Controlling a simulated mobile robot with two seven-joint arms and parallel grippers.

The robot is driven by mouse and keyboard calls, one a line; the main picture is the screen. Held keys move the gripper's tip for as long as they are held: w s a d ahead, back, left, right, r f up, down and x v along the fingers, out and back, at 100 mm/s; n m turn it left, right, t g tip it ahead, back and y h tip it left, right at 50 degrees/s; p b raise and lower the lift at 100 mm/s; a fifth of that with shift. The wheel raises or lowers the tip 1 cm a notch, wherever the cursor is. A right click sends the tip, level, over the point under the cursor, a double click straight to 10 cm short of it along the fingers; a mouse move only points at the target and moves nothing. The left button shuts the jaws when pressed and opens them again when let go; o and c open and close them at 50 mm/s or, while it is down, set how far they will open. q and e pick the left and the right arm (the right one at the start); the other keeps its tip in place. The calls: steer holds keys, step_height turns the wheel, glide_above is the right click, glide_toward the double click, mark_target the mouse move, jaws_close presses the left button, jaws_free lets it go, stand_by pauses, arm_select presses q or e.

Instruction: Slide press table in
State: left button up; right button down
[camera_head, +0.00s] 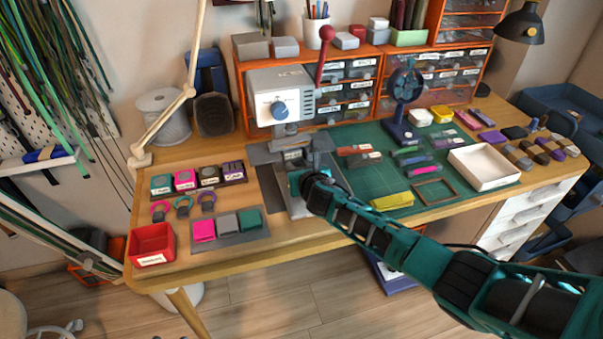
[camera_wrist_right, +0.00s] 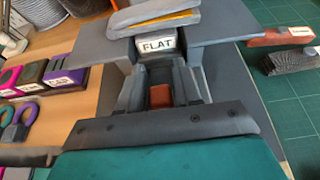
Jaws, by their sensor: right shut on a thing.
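The press (camera_head: 280,98) stands at the back left of the table, a pale grey head with a blue knob and a red-knobbed lever. Its grey press table (camera_head: 296,203) reaches out in front under the head. My right gripper (camera_head: 307,186) is at the front of the press and shut on the press table's front part. In the right wrist view the gripper (camera_wrist_right: 160,95) has a small red-brown piece between its fingers. A label reading FLAT (camera_wrist_right: 157,45) is just beyond them. The gripper hides part of the press table. My left gripper is not in view.
Orange drawer units stand behind.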

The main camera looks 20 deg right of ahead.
steer(key=c, duration=1)
jaws_free()
steer(key=shift+o, duration=0.2)
steer(key=shift+s+r+p, duration=0.25)
steer(key=shift+s+p, duration=0.15)
steer(key=shift+s, duration=0.1)
steer(key=p+v, duration=0.3)
steer(key=v, duration=0.7)
steer(key=shift+r, duration=0.1)
steer(key=shift+v, duration=0.85)
